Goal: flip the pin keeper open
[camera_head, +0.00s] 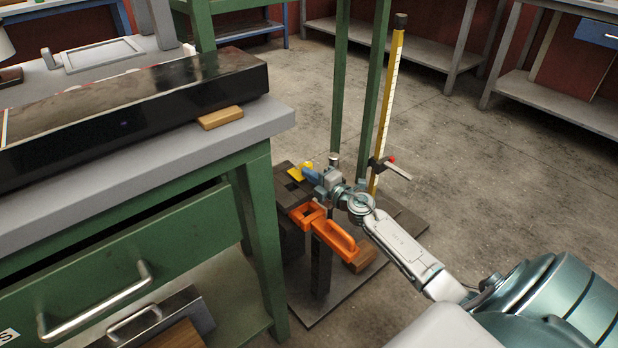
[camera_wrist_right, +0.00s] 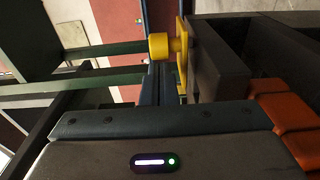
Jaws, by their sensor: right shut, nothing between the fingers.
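A small yellow part (camera_head: 302,170), which I take for the pin keeper, sits on top of the dark block of the fixture. In the right wrist view the yellow part (camera_wrist_right: 182,60) shows as an upright plate with a round knob beside a dark block. My right gripper (camera_head: 311,176) is at the yellow part; its narrow blue fingers (camera_wrist_right: 164,80) are shut and empty, just below the knob in the wrist view. I cannot tell whether they touch the yellow part. My left gripper is not in view.
An orange handle (camera_head: 335,240) and orange bracket (camera_head: 306,215) are on the near side of the fixture. A green workbench (camera_head: 262,230) stands close on the left. A yellow measuring post (camera_head: 386,110) and green uprights rise behind. Open floor (camera_head: 480,170) lies to the right.

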